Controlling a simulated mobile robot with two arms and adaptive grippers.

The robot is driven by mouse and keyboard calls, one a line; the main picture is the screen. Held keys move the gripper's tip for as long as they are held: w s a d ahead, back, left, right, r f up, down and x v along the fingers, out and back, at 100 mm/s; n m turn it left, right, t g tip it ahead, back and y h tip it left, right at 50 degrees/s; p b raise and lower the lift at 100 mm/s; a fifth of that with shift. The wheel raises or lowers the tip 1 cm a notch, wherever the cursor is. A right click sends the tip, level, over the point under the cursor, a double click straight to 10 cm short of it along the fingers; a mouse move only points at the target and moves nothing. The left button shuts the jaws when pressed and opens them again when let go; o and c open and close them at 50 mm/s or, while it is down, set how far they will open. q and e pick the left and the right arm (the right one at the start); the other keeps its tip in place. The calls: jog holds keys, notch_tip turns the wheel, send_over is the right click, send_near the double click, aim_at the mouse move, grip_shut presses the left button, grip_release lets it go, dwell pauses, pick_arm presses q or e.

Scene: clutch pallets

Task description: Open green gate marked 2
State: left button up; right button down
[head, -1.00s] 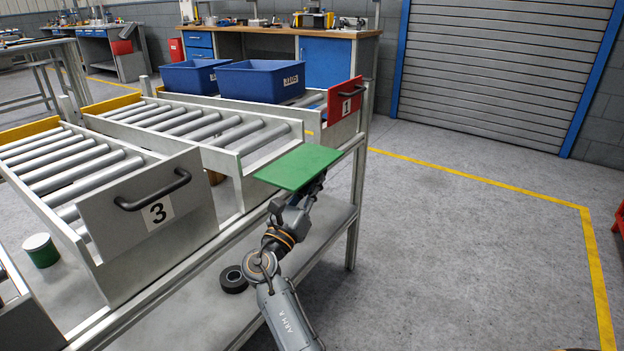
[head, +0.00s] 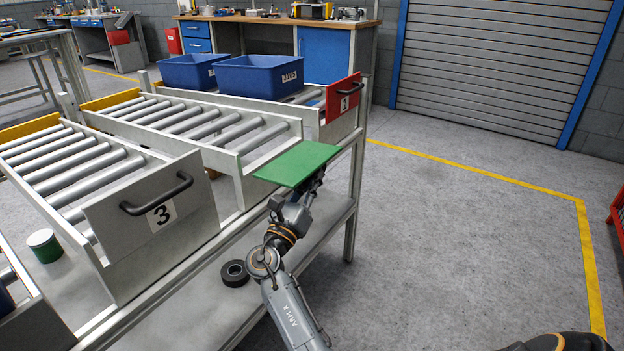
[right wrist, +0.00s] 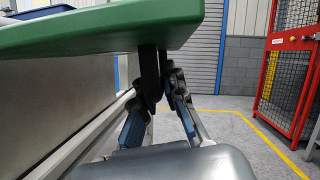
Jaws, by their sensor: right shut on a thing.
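The green gate (head: 297,164) lies swung down, about level, at the front end of the middle roller lane, whose end stands open. Its face with any number is turned away in the head view. My right gripper (head: 314,186) is under the gate's outer part, partly hidden by it. In the right wrist view, the green gate (right wrist: 110,28) spans the top, and my right gripper (right wrist: 160,92) is shut on the dark handle (right wrist: 149,70) hanging from its underside. My left gripper is not in view.
The grey gate marked 3 (head: 140,222) stands upright on the left, the red gate marked 1 (head: 343,98) upright behind. Two blue bins (head: 259,80) sit on the far lane.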

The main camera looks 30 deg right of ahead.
jog(key=c, duration=1.4)
grip_release()
notch_tip(320, 180, up, 10)
jog(key=shift+r, duration=0.1)
